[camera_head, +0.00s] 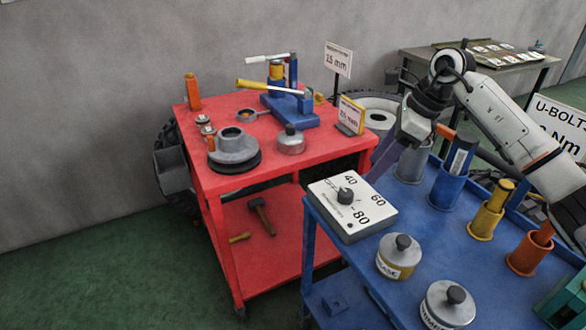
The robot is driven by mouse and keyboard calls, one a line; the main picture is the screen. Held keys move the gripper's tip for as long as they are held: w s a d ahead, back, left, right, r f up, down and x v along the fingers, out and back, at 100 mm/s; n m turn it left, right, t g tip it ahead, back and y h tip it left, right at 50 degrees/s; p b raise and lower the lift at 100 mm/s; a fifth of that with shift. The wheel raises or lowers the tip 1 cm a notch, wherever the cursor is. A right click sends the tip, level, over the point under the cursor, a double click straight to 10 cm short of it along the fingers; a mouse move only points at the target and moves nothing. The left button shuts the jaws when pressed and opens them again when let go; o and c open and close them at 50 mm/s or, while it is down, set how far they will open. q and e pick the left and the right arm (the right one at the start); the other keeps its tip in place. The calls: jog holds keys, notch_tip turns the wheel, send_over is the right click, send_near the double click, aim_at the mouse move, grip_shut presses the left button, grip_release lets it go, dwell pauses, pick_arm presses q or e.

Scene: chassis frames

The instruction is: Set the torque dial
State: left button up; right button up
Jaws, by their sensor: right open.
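The torque dial is a box with a white top (377,212) and a black knob (346,195) in its middle. It sits at the near-left corner of the blue cart (455,225). The numbers 40, 60 and 80 are printed around the knob. I cannot tell exactly which mark the knob points to. My right gripper (385,162) comes in from the right, open, above and just behind the dial box. Its fingers slant down toward the box and appear apart from the knob. My left gripper is not in view.
Lidded tins (400,257) stand in front of the dial on the blue cart. Blue, yellow (490,212) and orange cups (529,249) holding tools stand to its right. A red cart (290,175) with a blue press and metal parts stands behind left. A sign (351,114) stands on its edge.

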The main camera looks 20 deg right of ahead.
aim_at(347, 192)
jog(key=x, duration=0.6)
jog(key=w+x, duration=0.1)
jog(key=x, duration=0.2)
jog(key=shift+a+f+p, duration=0.15)
jog(key=shift+a+p, duration=0.15)
jog(key=shift+a, duration=0.2)
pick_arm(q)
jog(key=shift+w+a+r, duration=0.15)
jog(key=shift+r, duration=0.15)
pick_arm(e)
jog(key=shift+w+a+f, duration=0.1)
jog(key=shift+w+f, duration=0.1)
jog(key=shift+f, duration=0.2)
jog(key=shift+c, duration=0.5)
jog(key=c, duration=0.9)
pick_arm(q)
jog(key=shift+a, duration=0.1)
pick_arm(e)
jog(key=shift+c, duration=0.2)
